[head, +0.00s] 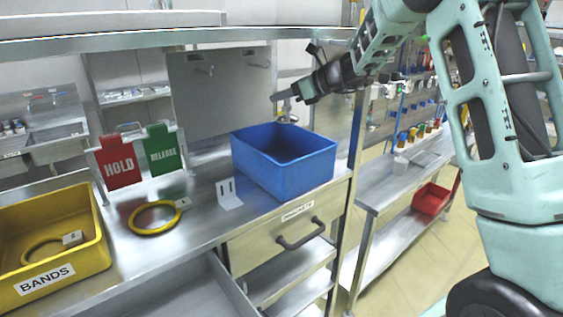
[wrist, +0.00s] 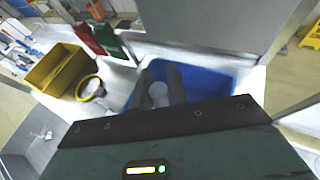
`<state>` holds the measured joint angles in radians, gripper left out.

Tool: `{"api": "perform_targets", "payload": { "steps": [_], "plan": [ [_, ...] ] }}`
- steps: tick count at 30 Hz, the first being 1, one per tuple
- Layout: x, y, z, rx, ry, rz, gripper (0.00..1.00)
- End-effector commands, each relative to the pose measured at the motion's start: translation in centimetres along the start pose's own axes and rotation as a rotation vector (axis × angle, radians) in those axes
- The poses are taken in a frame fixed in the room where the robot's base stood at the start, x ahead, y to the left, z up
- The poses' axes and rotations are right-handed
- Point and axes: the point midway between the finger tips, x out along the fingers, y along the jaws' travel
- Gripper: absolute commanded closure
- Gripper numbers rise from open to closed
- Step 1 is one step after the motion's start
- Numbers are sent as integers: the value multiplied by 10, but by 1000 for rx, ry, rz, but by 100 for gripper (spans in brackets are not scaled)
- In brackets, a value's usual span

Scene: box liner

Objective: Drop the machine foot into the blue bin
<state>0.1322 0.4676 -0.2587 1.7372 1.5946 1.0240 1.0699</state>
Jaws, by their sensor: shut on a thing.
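The blue bin (head: 309,178) stands on the metal bench near its right end, its top open. My gripper (head: 282,98) is above the bin's back part, coming in from the right. It is shut on the machine foot (head: 287,117), a small grey metal piece with a round base that hangs at about the height of the bin's back rim. In the wrist view, the foot's pale round base (wrist: 158,93) shows between the two dark fingers (wrist: 157,86), with the blue bin (wrist: 212,83) behind and around them. The bin's floor is mostly hidden.
A yellow bin labelled BANDS (head: 85,262) and a yellow ring (head: 156,217) lie to the left. Red HOLD (head: 119,165) and green RELEASE (head: 163,150) signs stand behind. A grey panel (head: 225,95) rises behind.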

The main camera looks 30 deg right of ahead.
Motion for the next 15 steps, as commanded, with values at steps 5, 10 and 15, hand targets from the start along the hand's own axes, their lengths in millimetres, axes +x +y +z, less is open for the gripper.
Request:
{"api": "perform_targets", "payload": {
  "steps": [5, 10, 15],
  "plan": [
    [3, 0, -7, 0, 0, 0, 100],
    [9, 0, -22, 0, 0, 0, 100],
    [17, 1, -41, 1, -1, 1, 100]
  ]
}}
